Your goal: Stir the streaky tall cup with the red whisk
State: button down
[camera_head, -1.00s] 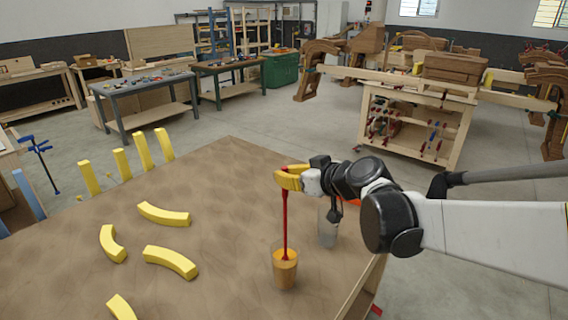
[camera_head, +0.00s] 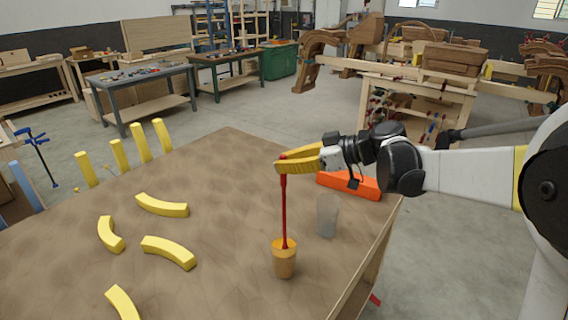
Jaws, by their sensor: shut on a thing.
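The red whisk (camera_head: 283,210) stands nearly upright with its lower end inside an amber cup (camera_head: 284,265) on the brown table (camera_head: 210,215). The whisk's tip is hidden in the cup. My gripper (camera_head: 284,165) has yellow fingers and is shut on the top of the whisk, above the cup. The amber cup stands upright and seems to have an orange filling. A grey, see-through cup (camera_head: 327,217) stands behind it to the right, apart from the whisk. Streaks are too fine to make out on either cup.
An orange wedge-like object (camera_head: 350,186) lies near the right table edge, below my arm. Several curved yellow pieces (camera_head: 168,250) lie on the left of the table. Upright yellow bars (camera_head: 140,141) stand along its far left edge. The table's middle is clear.

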notch_tip(320, 180, up, 16)
jog(key=p, duration=1)
jog(key=shift+f, duration=0.2)
dwell(0.6)
